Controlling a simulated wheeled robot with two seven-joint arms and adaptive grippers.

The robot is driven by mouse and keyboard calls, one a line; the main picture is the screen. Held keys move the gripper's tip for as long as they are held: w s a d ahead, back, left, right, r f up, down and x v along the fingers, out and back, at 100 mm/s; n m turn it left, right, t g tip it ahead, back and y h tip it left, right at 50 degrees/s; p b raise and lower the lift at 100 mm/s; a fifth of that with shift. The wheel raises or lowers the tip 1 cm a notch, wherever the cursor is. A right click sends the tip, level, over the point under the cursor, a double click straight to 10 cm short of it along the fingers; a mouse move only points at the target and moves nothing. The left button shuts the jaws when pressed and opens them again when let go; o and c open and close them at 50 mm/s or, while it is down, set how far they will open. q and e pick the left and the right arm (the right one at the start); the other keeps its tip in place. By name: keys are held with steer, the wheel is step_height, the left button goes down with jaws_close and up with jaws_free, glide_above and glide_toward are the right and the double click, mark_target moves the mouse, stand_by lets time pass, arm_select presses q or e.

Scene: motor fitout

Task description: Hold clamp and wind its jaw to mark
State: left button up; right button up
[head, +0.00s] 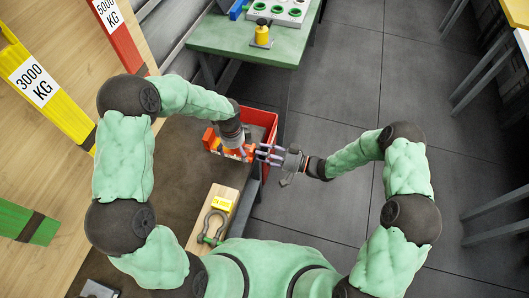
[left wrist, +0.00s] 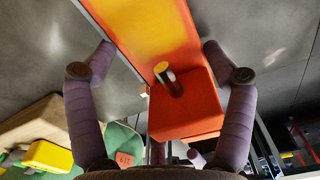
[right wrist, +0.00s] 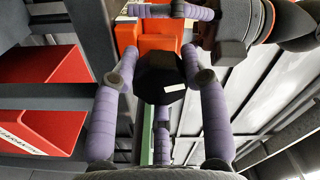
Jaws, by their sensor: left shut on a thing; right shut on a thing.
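The orange clamp (head: 209,138) is low in front of me, partly covered by my left arm and gripper. In the left wrist view its orange body (left wrist: 188,112) and a yellow-orange face lie between the fingers of my left gripper (left wrist: 160,62), which is shut on it. My right gripper (right wrist: 160,82) is shut on the clamp's black handle knob (right wrist: 160,72), with the orange body (right wrist: 150,40) just beyond it. In the head view my left gripper (head: 247,152) and right gripper (head: 264,154) are close together. I cannot make out the mark or jaw position.
A red bin (head: 272,118) stands just behind the clamp. A wooden board (head: 199,226) with a shackle (head: 211,226) and yellow label lies nearer me. A green table (head: 230,38) behind carries a yellow object (head: 262,36) and a tray.

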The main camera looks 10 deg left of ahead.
arm_select(q)
steer(key=shift+s+f, duration=0.15)
arm_select(e)
steer(key=shift+s+a+f+m, duration=0.1)
steer(key=shift+s+f+m, duration=0.1)
steer(key=shift+m, duration=0.55)
steer(key=shift+s+f+m, duration=0.1)
steer(key=shift+s+m, duration=0.1)
steer(key=shift+m, duration=0.55)
steer(key=shift+s, duration=0.1)
steer(key=o, duration=1.1)
steer(key=shift+o, duration=0.3)
steer(key=shift+r, duration=0.1)
steer(key=shift+w+r, duration=0.1)
steer(key=shift+w, duration=0.15)
steer(key=s+d, duration=0.2)
steer(key=d, duration=1)
